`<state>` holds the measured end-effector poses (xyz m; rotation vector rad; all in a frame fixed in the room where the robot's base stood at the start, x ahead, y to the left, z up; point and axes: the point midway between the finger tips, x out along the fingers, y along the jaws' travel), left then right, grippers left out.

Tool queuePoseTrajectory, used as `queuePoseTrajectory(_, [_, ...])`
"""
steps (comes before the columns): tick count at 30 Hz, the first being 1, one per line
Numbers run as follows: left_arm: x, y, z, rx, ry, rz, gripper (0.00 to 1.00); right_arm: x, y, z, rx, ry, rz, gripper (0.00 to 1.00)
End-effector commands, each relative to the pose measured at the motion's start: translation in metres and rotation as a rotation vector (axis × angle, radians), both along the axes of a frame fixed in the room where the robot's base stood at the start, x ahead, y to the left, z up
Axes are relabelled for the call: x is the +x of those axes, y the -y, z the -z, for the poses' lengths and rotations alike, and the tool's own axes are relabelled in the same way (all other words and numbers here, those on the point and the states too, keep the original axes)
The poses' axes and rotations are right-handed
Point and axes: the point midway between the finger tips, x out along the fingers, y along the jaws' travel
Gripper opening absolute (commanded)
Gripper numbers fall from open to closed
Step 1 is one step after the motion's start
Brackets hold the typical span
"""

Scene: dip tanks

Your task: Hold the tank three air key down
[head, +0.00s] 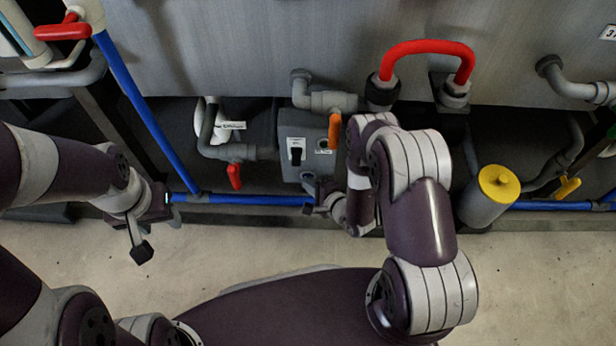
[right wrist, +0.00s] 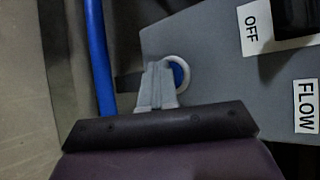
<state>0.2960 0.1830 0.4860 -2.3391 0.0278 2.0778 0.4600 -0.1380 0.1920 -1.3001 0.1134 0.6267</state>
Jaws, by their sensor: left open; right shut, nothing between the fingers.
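A grey control box (head: 300,128) on the front of the tank carries a black rocker switch (head: 295,152) on a white plate. In the right wrist view the box face (right wrist: 215,50) has OFF and FLOW labels and a round blue button (right wrist: 178,74) in a pale ring. I cannot tell whether this button is the air key. My right gripper (right wrist: 160,68) is shut and empty, its tips beside the button and partly covering it; contact is unclear. In the head view it is low by the box (head: 312,190). My left gripper (head: 148,222) is open and empty, away to the left.
A blue pipe (head: 255,199) runs low along the front. An orange lever (head: 335,130), a red valve lever (head: 235,176) and a red U-shaped handle (head: 428,47) stand near the box. A yellow-topped cylinder (head: 485,206) is to the right. The pale floor in front is open.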

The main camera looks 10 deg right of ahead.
Motion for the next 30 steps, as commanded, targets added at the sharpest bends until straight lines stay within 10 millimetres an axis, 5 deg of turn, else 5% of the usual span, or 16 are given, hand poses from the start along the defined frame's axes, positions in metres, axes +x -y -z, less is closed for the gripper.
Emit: queuePoseTrajectory(30, [0.0, 0.0, -0.011, 0.0, 0.0, 0.0, 0.49, -0.028, -0.009, -0.001, 0.001, -0.002, -0.001, 0.0])
